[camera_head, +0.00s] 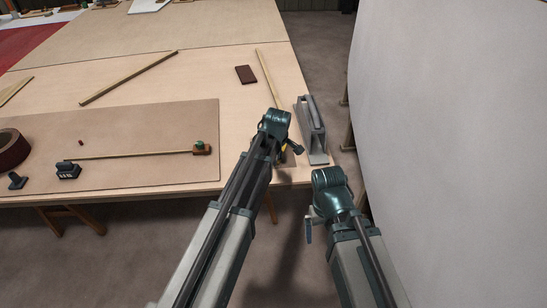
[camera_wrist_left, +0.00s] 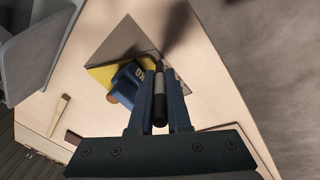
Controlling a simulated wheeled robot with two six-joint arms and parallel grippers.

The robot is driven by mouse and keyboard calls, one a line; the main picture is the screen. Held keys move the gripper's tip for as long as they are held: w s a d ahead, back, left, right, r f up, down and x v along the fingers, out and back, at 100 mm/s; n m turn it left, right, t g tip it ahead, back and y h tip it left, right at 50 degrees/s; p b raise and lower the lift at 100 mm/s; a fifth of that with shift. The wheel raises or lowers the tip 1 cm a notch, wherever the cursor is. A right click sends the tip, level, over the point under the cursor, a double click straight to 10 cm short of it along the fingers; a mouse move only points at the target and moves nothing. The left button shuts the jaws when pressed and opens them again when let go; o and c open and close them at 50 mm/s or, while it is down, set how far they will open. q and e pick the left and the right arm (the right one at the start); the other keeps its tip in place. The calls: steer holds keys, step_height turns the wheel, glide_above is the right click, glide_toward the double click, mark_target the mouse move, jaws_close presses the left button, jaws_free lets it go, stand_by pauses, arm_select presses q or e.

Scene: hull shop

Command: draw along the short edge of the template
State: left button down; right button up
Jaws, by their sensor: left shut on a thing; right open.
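The template appears to be a flat grey, pointed plate (camera_wrist_left: 122,42) on the table top in the left wrist view, with a yellow part (camera_wrist_left: 101,74) beside it. A blue block with a brown round end (camera_wrist_left: 124,82) sits against them. My left gripper (camera_wrist_left: 160,84) is shut on a dark, slim marker (camera_wrist_left: 160,108) that reaches toward the plate's edge; whether its tip touches is unclear. In the head view my left gripper (camera_head: 286,150) is low over the table's front right corner and its arm hides most of the template. My right gripper (camera_head: 309,229) is open and empty, off the table's front edge.
A grey metal stand (camera_head: 311,128) stands close right of my left gripper, at the table's right edge. A brown block (camera_head: 246,75) and wooden strips (camera_head: 130,77) lie farther back. A brown board (camera_head: 120,170) with small tools covers the left. A large pale hull surface (camera_head: 450,110) rises at right.

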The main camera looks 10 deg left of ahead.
arm_select(q)
steer(key=shift+d, duration=0.25)
steer(key=shift+w+d, duration=0.1)
steer(key=shift+d, duration=0.2)
stand_by(0.4)
steer(key=shift+r+p, duration=2.45)
steer(key=shift+r, duration=0.05)
arm_select(e)
steer(key=shift+r, duration=2.45)
arm_select(q)
steer(key=shift+r, duration=0.1)
arm_select(e)
steer(key=shift+r, duration=0.15)
arm_select(q)
step_height(320, 180, up, 8)
steer(key=p, duration=0.8)
arm_select(e)
step_height(320, 180, up, 8)
steer(key=shift+c, duration=0.3)
